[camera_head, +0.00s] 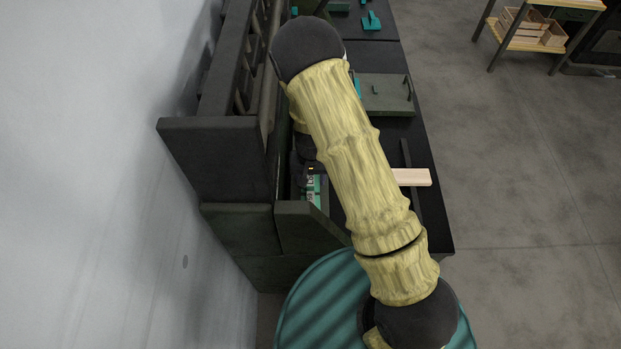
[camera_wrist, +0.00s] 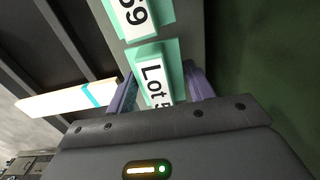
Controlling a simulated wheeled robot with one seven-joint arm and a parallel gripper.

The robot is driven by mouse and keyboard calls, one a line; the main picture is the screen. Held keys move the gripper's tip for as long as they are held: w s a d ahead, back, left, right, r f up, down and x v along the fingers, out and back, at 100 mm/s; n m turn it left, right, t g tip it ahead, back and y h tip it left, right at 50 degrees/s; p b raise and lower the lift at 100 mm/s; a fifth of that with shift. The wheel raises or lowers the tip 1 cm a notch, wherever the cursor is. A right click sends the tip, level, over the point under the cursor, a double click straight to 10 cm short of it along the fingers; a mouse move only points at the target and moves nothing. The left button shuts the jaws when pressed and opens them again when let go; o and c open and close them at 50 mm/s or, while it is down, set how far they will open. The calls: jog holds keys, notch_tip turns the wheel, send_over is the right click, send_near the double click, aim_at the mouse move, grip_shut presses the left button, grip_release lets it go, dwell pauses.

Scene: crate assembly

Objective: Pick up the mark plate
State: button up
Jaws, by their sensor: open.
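A mark plate (camera_wrist: 154,76), a green block with a white face reading "Lot 5", its end cut off from view, lies between the two purple fingers of my gripper (camera_wrist: 160,88) in the wrist view. The fingers are open, one on each side of it; I cannot tell whether they touch it. A second green plate (camera_wrist: 135,18) with a white label ending in "9" lies just beyond it on the same grey strip. In the head view the green and white plates (camera_head: 313,188) show small beside my dark gripper, which my arm partly hides.
A pale wooden board (camera_head: 412,177) lies on the dark bench to the right; it also shows with a teal stripe in the wrist view (camera_wrist: 60,99). A green wall (camera_wrist: 260,50) stands close to the right of the fingers. A grey-green tray (camera_head: 388,95) is farther back.

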jog(key=shift+c, duration=0.4)
jog(key=c, duration=0.6)
jog(key=shift+r, duration=0.1)
notch_tip(320, 180, up, 10)
jog(key=shift+f+b, duration=0.1)
jog(key=shift+b, duration=0.35)
